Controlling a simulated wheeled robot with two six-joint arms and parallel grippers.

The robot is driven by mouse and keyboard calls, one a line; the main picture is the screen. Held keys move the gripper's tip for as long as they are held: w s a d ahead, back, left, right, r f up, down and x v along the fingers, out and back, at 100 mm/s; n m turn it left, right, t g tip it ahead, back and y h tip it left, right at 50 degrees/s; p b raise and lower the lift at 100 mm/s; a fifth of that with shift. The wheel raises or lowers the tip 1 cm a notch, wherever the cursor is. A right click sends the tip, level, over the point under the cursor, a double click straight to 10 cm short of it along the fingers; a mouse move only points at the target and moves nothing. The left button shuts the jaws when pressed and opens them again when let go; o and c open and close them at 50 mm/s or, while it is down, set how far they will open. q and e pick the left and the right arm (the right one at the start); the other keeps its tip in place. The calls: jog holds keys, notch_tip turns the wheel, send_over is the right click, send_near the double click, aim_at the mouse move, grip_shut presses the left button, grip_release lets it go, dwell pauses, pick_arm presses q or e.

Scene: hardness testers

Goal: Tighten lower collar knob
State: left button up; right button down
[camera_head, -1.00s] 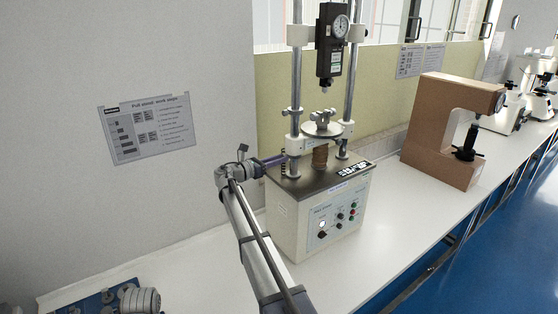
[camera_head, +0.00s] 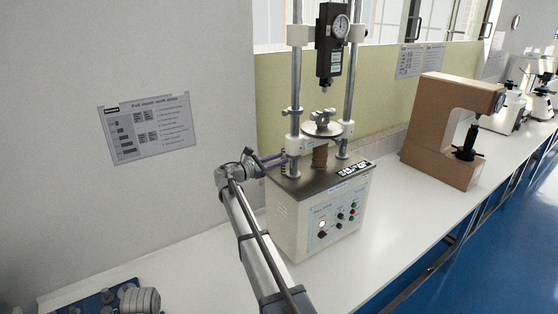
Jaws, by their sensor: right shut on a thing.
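The tester (camera_head: 318,215) is a cream box with a dark top plate, two upright steel posts and a black dial gauge (camera_head: 333,45). A white lower collar (camera_head: 294,146) sits on the left post, below the round platform (camera_head: 322,130). My right gripper (camera_head: 284,158), with purple fingers, reaches in from the left at the collar's left side. It is shut on the lower collar knob, which is mostly hidden by the fingers.
A brown tester (camera_head: 440,130) stands to the right on the white bench (camera_head: 385,230), with more white instruments beyond. A blue tray (camera_head: 92,303) with metal weights (camera_head: 140,299) lies at the lower left. A notice (camera_head: 148,128) hangs on the wall. The bench front is clear.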

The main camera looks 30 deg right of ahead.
jog(key=m, duration=1.4)
jog(key=shift+m, duration=0.3)
jog(key=m, duration=0.3)
jog(key=shift+m, duration=0.3)
jog(key=m, duration=0.3)
jog(key=shift+m, duration=0.4)
jog(key=m, duration=0.6)
jog(key=shift+m, duration=0.4)
jog(key=c, duration=0.7)
grip_release()
